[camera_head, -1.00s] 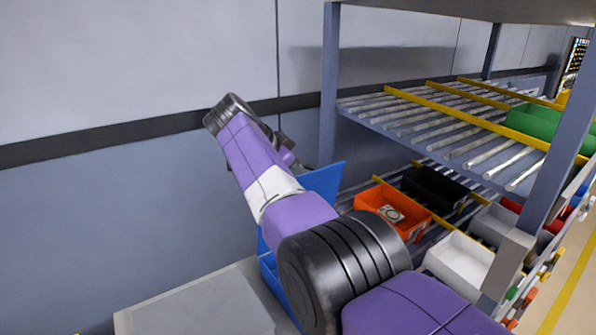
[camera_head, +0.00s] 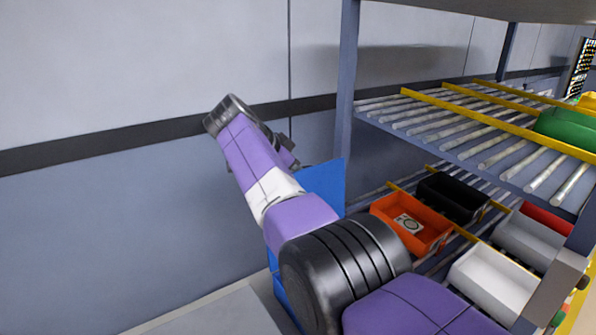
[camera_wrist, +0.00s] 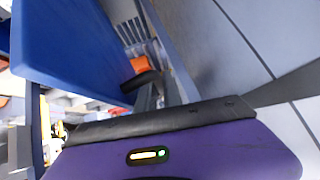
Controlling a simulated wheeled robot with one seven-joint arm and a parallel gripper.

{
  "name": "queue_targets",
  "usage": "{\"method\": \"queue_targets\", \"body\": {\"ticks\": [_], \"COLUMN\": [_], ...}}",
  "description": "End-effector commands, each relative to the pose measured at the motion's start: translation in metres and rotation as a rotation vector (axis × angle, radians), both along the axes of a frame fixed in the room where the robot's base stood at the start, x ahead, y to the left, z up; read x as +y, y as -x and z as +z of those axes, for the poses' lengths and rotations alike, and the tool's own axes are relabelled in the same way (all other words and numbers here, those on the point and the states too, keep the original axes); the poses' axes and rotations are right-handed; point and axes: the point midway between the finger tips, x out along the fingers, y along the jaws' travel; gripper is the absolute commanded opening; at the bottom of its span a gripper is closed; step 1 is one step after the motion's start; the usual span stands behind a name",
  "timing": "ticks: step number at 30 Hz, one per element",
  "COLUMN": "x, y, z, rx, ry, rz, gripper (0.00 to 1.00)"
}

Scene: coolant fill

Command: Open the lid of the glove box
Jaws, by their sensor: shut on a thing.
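The glove box (camera_head: 274,262) is blue and mostly hidden behind my arm in the head view. Its lid (camera_head: 325,183) is a raised, roughly upright blue panel beside my forearm. In the wrist view the lid (camera_wrist: 75,45) fills the upper left as a broad blue panel. My gripper (camera_head: 288,148) is at the far end of my purple arm, close to the lid's upper edge.
A roller shelf (camera_head: 470,120) stands to the right, its post (camera_head: 347,90) close behind the lid. Its lower level holds an orange bin (camera_head: 410,222), a black bin (camera_head: 452,196) and white bins (camera_head: 495,280). A plain wall (camera_head: 100,220) lies left and behind. A grey surface (camera_head: 225,315) is in front.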

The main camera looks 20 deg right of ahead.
Motion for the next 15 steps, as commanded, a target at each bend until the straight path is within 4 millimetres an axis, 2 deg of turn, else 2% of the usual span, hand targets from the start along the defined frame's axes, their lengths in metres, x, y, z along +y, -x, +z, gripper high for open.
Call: {"method": "queue_targets", "body": {"ticks": [2, 3, 4, 15], "x": [-0.0006, -0.0007, -0.0006, 0.0016], "y": [-0.0004, -0.0004, -0.0004, 0.0004], "z": [0.0012, 0.0013, 0.0013, 0.0021], "rx": [-0.002, -0.002, -0.002, -0.002], "ry": [0.001, 0.001, 0.001, 0.0], "rz": [0.0, 0.0, 0.0, 0.0], "gripper": [0.0, 0.13, 0.19, 0.2]}}
